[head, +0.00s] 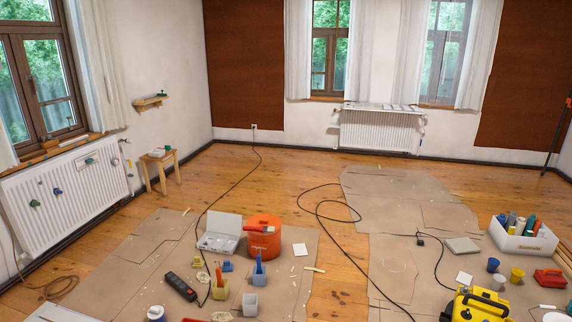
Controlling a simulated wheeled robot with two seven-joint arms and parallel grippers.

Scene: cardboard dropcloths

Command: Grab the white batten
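Neither of my grippers shows in the head view. I cannot tell for sure which thing is the white batten. A thin whitish strip (74,140) lies on the left window sill, above the white radiator (62,192). Pale flat pieces (395,107) also lie on the shelf over the far radiator. All of these are small and far from me.
Cardboard sheets (140,262) cover much of the wooden floor. An orange bucket (263,240), an open case (219,233), a black power strip (180,287), a yellow machine (476,304) and a white crate (523,240) stand ahead. Black cables cross the middle. A wooden stool (160,170) stands by the left wall.

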